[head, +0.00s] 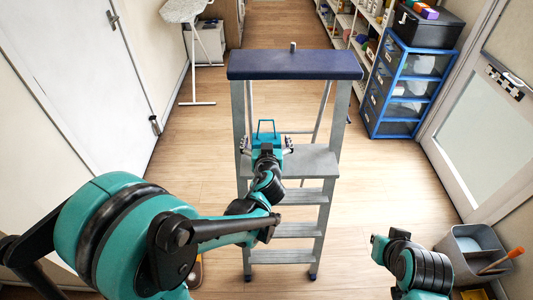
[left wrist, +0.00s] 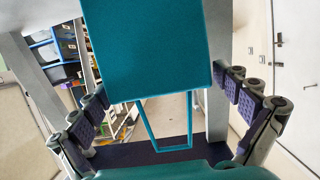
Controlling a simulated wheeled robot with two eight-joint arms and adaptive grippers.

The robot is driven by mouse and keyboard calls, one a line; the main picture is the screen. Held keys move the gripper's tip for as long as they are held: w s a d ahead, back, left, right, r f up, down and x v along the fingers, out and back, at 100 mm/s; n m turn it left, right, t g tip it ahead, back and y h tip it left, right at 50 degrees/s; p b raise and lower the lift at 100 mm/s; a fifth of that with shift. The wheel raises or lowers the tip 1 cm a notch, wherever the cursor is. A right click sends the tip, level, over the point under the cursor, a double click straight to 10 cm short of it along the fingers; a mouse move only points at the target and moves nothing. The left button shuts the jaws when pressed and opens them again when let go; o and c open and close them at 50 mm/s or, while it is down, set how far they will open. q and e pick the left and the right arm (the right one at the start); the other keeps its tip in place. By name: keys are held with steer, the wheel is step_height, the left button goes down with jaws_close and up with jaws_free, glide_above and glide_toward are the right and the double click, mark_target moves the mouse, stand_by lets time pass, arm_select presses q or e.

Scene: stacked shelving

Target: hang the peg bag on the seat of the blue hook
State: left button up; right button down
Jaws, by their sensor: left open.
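The teal peg bag (head: 265,137) has an open frame-like handle and shows in the head view in front of the stepladder's upper part. In the left wrist view the peg bag (left wrist: 150,45) is large and close, its frame beyond its body. My left gripper (head: 266,146) is open, its fingers on either side of the bag; in the left wrist view the gripper (left wrist: 168,112) shows gaps between fingers and bag. What the bag rests on is hidden. A dark hook rail (head: 505,82) is on the right door; a blue hook cannot be made out clearly.
A grey stepladder (head: 314,160) with a navy top (head: 295,65) stands ahead. A blue drawer tower (head: 405,85) and shelves stand at the right back. A grey caddy (head: 465,255) is at the lower right, near my right arm. Floor between ladder and right door is clear.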

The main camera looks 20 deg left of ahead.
mark_target(268, 140)
arm_select(q)
steer(key=c, duration=1.6)
steer(key=shift+r+p, duration=0.3)
steer(key=shift+r, duration=0.15)
steer(key=shift+c, duration=0.2)
steer(key=r, duration=0.1)
steer(key=r+p, duration=0.2)
steer(key=r, duration=0.1)
steer(key=shift+s+d, duration=0.25)
steer(key=shift+d, duration=0.1)
steer(key=s+d+r+p, duration=0.4)
steer(key=s+d+r, duration=0.2)
steer(key=d, duration=0.2)
steer(key=shift+s+d, duration=0.25)
steer(key=shift+d, duration=0.1)
